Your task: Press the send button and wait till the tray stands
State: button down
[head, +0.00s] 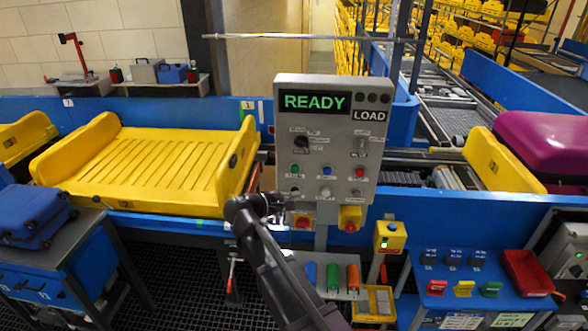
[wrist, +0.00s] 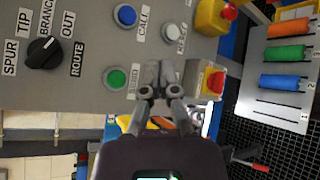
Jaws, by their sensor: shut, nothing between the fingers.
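The control panel (head: 325,135) stands in the middle of the head view, its display (head: 314,101) reading READY, with LOAD beside it. The green send button (head: 295,169) is at the panel's left. In the wrist view the green button (wrist: 116,78) is uncovered, left of the fingertips. My gripper (wrist: 160,72) is shut and empty in front of the panel's lower part; whether it touches the panel is unclear. In the head view my gripper (head: 280,202) is below the green button. The yellow tray (head: 150,165) sits empty on the conveyor at left.
A blue button (wrist: 125,15), a white button (wrist: 173,32) and a black route knob (wrist: 43,52) are on the panel. A purple suitcase (head: 545,145) lies in a yellow tray at right.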

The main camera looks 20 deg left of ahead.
aim_at(295, 169)
jog(key=shift+s+a+r, duration=0.2)
jog(key=shift+a+r, duration=0.15)
jog(key=shift+a, duration=0.35)
jog(key=shift+w, duration=0.15)
jog(key=shift+w+a, duration=0.35)
jog(key=shift+w, duration=1.05)
jog(key=shift+w+a, duration=0.35)
jog(key=shift+w, duration=1.05)
jog(key=shift+w+a, duration=0.35)
jog(key=shift+w, duration=1.05)
jog(key=shift+w, duration=0.15)
jog(key=shift+w, duration=0.25)
